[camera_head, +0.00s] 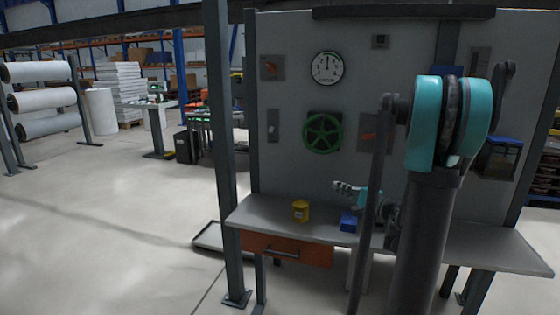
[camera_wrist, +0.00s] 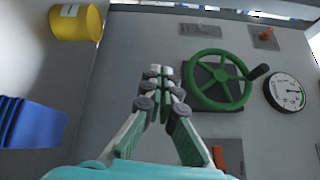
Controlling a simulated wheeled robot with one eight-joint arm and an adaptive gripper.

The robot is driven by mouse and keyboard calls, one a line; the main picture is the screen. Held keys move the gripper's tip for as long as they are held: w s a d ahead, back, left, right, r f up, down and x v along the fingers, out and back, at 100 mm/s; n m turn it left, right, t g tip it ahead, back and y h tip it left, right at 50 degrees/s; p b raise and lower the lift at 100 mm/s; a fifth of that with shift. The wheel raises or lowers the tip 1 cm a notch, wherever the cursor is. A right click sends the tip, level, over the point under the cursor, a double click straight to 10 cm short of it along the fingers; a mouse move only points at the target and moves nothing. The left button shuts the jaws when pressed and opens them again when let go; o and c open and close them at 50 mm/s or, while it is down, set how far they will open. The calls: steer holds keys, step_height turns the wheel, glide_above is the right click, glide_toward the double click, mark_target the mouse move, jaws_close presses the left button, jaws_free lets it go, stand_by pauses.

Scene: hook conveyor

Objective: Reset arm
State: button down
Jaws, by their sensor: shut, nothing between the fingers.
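My gripper (camera_head: 340,187) is held a little above the grey workbench, pointing left in the head view. In the wrist view my gripper (camera_wrist: 159,75) has its two fingers together at the tips, with nothing between them. The upper part of my arm stands in front of the bench and hides part of the panel behind it. The gripper touches nothing that I can see.
A yellow can (camera_head: 300,211) and a blue bin (camera_head: 349,221) stand on the workbench (camera_head: 262,213). The back panel bears a green handwheel (camera_head: 323,132), a round gauge (camera_head: 327,68) and several switches. A dark post (camera_head: 222,150) stands at the bench's left. Open floor lies further left.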

steer(key=s+a+f+n+g+h, duration=0.3)
steer(key=s+a+f+n+g, duration=0.35)
steer(key=s+a+f, duration=0.5)
steer(key=s+d+f+n+g+h, duration=0.2)
steer(key=s+d+f+n+h, duration=0.1)
steer(key=s, duration=0.6)
steer(key=s+d+f+n+g+h, duration=0.2)
steer(key=s+d+f+n+h, duration=0.1)
steer(key=s, duration=0.6)
steer(key=shift+d+f+h, duration=0.8)
steer(key=shift+d+f, duration=0.15)
steer(key=c, duration=2.2)
jaws_free()
